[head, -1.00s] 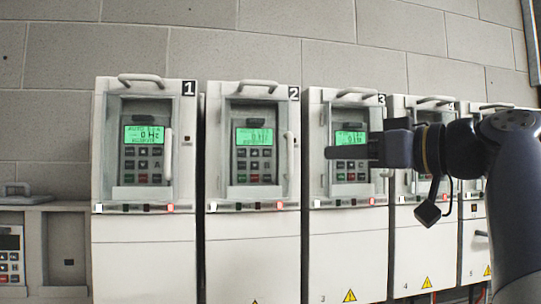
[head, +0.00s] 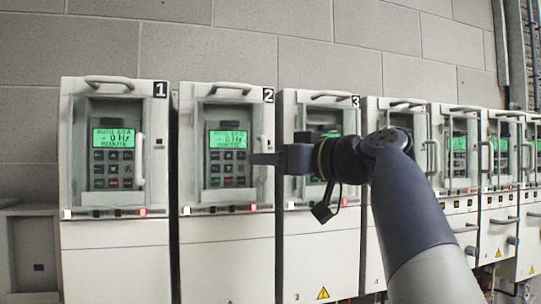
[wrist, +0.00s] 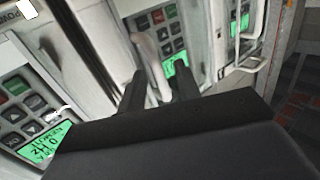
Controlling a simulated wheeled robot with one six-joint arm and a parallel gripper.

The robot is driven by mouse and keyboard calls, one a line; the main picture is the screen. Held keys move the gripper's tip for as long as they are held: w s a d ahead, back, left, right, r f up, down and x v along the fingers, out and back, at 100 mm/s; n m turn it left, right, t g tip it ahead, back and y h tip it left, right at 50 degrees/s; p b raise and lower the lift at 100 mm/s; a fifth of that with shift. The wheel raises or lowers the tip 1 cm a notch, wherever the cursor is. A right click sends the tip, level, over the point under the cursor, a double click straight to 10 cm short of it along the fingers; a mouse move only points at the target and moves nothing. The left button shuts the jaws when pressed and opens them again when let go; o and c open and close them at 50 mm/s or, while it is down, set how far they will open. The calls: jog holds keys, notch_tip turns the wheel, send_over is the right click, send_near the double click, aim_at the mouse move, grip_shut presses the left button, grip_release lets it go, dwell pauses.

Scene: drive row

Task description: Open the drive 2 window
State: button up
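Drive 2 (head: 227,238) is the second pale cabinet from the left in the head view, marked with a 2. Its window (head: 206,140) looks shut, over a lit green screen and keypad. The window's upright handle (head: 262,172) is on the right side, partly hidden by my gripper (head: 252,159). In the wrist view, which is upside down, my gripper (wrist: 158,78) is open, with one dark finger on each side of the pale handle (wrist: 148,55). I cannot tell if either finger touches it.
Drive 1 (head: 114,240) stands to the left and drive 3 (head: 320,255) to the right, partly behind my arm. More drives continue rightward. A block wall (head: 220,40) rises behind. Drive 3's screen (wrist: 40,150) shows close by in the wrist view.

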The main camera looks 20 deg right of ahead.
jog(key=shift+c, duration=0.4)
grip_shut()
